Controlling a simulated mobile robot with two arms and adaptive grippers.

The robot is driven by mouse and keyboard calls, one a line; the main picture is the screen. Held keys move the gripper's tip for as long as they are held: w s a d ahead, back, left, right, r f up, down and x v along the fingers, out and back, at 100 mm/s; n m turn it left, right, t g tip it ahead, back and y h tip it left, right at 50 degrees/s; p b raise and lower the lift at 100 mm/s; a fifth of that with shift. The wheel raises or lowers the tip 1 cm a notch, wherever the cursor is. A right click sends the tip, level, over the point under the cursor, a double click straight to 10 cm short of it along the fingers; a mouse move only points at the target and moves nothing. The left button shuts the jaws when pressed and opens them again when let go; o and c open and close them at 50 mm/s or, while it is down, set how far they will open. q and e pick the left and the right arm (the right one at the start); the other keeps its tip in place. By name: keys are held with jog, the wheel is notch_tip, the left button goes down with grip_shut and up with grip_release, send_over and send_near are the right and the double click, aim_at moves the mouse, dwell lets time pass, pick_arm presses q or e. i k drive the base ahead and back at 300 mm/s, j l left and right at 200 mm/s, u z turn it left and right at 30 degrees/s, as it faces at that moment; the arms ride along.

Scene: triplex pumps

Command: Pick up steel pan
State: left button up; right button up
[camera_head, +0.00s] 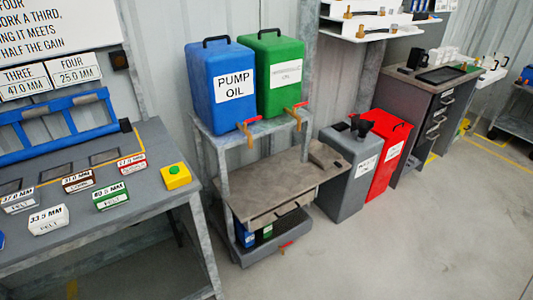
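No object is clearly recognisable as the steel pan. A dark, shallow rectangular tray (440,75) lies on top of the grey drawer cabinet at the right; I cannot tell whether it is the pan. A grey bench (262,190) with a drawer stands under the oil cans, and nothing pan-like shows clearly on its top. Neither of my grippers is in view.
A blue pump oil can (221,112) and a green can (268,50) stand on a metal rack. Grey (338,180) and red (400,132) bins stand right of it. A labelled table (150,200) is at left. Floor (400,250) at lower right is clear.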

aim_at(322, 155)
jog(key=i+l+u, duration=0.5)
jog(key=l+u, duration=0.3)
jog(key=i+l+u, duration=0.25)
jog(key=l, duration=0.25)
jog(key=l+u, duration=0.25)
jog(key=l, duration=0.15)
jog(key=l+u, duration=0.25)
jog(key=l, duration=0.15)
